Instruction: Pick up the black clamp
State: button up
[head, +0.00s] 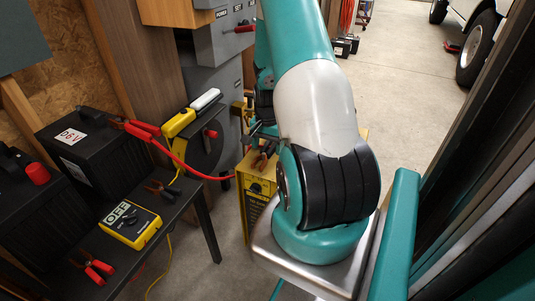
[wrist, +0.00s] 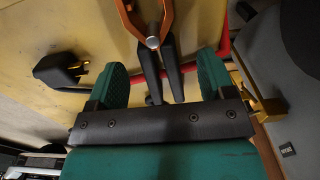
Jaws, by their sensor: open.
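A clamp with copper-orange jaws and black handles, the black clamp (wrist: 152,62), lies on the yellow surface in the wrist view. Its handles point toward my gripper (wrist: 161,72). My gripper is open, with one green finger on each side of the black handles and a gap to each. In the head view the black clamp (head: 262,160) shows small on top of the yellow box (head: 257,193), just below my gripper (head: 257,133), which is partly hidden by my arm. Whether the gripper touches the yellow surface I cannot tell.
A red cable (head: 190,167) runs from the black battery (head: 80,150) toward the yellow box; it passes behind the handles in the wrist view. Another black-handled clamp (head: 162,188) lies on the dark bench beside the yellow tester (head: 130,224). Red-handled clamps (head: 95,268) lie nearby. A grey cabinet (head: 220,75) stands behind.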

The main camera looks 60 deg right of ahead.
jog(key=shift+f, duration=0.65)
jog(key=c, duration=1.1)
jog(key=shift+r, duration=0.15)
